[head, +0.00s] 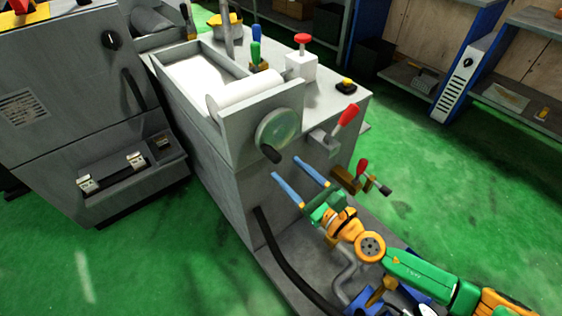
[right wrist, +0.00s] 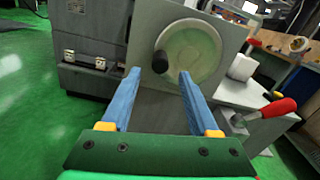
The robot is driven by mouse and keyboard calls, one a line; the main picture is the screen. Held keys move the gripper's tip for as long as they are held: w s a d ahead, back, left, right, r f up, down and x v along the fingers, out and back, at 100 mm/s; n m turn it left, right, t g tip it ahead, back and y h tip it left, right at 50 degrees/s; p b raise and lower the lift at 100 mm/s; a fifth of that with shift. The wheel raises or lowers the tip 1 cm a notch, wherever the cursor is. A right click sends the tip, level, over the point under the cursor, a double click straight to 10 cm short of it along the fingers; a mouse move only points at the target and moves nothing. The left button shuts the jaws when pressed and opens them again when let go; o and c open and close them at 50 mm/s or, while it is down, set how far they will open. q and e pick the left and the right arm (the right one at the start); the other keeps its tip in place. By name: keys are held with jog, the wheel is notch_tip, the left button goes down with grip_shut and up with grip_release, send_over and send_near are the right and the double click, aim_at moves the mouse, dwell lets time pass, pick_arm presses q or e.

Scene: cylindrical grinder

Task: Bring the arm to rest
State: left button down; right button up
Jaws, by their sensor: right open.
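My right arm (head: 420,272), green and orange, comes in from the lower right in the head view. Its right gripper (head: 298,176) has two blue fingers spread apart, empty, in front of the grinder's front face. In the right wrist view the gripper (right wrist: 157,80) is open, with the handwheel (right wrist: 193,52) beyond the fingers. The wheel's dark knob (right wrist: 160,62) shows between the fingertips; I cannot tell whether they touch it. The cylindrical grinder (head: 235,165) is a grey machine with the round handwheel (head: 279,133) on its front. My left gripper is not in view.
Red-handled levers (head: 346,118) stick out right of the handwheel, close to my right gripper. A grey cabinet (head: 80,110) stands at the left. Shelving with blue uprights (head: 465,60) is at the back right. Green floor (head: 440,170) is clear on the right.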

dwell(0.3)
jog(key=d+f+m+g+h, duration=0.2)
jog(key=d+f+m+h, duration=0.3)
jog(key=f+m, duration=0.55)
jog(key=d+f+m+g+h, duration=0.1)
jog(key=d+f+m+h, duration=0.2)
jog(key=d+f+m, duration=0.55)
jog(key=s+d+f+m+g+h, duration=0.2)
jog(key=s+f+m+g, duration=0.2)
jog(key=s+f+m, duration=0.75)
jog(key=s+f+m+g, duration=0.3)
jog(key=s+f+m, duration=0.25)
jog(key=s, duration=0.55)
jog(key=s+f+m+g, duration=0.3)
jog(key=s+f+m, duration=0.25)
jog(key=s, duration=0.45)
jog(key=s+r+m+p, duration=0.1)
jog(key=s+r+p, duration=0.2)
jog(key=r+p, duration=0.9)
jog(key=shift+s+a+g+h+p, duration=0.15)
jog(key=shift+a+g+h+p, duration=0.15)
jog(key=shift+p, duration=0.1)
